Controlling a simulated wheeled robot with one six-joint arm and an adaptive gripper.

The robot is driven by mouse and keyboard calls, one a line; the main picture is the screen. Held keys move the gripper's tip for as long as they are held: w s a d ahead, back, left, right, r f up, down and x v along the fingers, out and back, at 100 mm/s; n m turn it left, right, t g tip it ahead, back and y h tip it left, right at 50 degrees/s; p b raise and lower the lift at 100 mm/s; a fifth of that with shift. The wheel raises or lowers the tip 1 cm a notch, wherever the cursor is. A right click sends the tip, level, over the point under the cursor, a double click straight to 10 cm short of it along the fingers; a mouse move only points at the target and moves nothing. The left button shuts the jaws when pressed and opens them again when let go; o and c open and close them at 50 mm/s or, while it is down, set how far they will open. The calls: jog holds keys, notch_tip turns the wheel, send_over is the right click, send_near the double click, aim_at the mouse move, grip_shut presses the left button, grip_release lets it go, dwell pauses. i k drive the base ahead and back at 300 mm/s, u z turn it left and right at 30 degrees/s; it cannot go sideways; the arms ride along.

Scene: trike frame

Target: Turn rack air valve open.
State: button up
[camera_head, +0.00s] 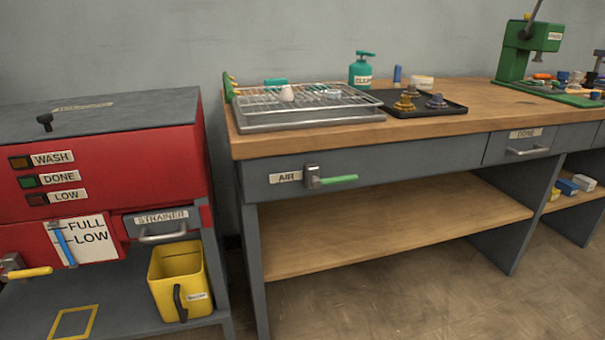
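The air valve is on the grey front panel of the workbench, beside a white label reading AIR (286,177). It has a grey metal body (313,177) and a green lever handle (339,181). The handle points right and lies nearly level, along the panel. A wire drying rack (300,98) in a metal tray stands on the bench top above the valve. My gripper is not in view, and nothing touches the valve.
A red washer cabinet (110,160) stands at the left, with a yellow bucket (181,281) below its strainer drawer (160,223). The wooden bench top (400,128) overhangs the valve panel. A lower shelf (380,228) is bare. Floor in front is clear.

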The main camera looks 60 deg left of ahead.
aim_at(316, 183)
jog(key=u, duration=1)
jog(key=i, duration=0.95)
jog(key=u, duration=0.85)
